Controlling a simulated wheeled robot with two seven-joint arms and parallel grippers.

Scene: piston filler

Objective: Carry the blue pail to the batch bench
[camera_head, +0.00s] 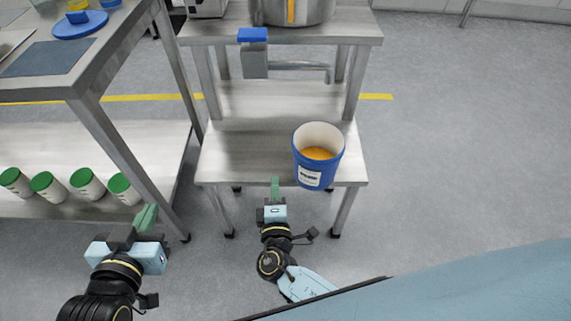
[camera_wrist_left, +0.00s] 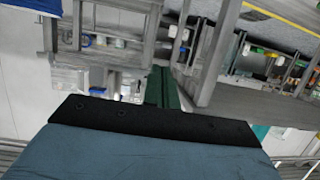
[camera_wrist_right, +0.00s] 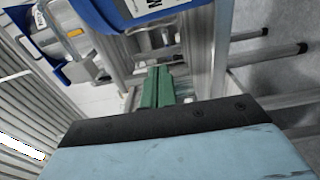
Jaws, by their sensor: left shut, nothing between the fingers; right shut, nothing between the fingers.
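The blue pail (camera_head: 308,172) stands upright on the lower step of a metal stand, near its front right edge. It is open at the top, with orange contents and a white label. Its blue side also shows at the top of the right wrist view (camera_wrist_right: 95,12). My right gripper (camera_head: 275,188) is shut and empty, in front of the step and to the left of the pail, not touching it. My left gripper (camera_head: 147,217) is shut and empty, further left, by the front leg of the left table. I cannot tell which surface is the batch bench.
The metal stand (camera_head: 240,150) holds a machine with a steel hopper (camera_head: 310,10) and a blue-topped outlet (camera_head: 254,50). The left table (camera_head: 95,75) bears a dark mat and a blue plate (camera_head: 80,24); several green-lidded jars (camera_head: 85,180) sit on its lower shelf. The floor at right is clear.

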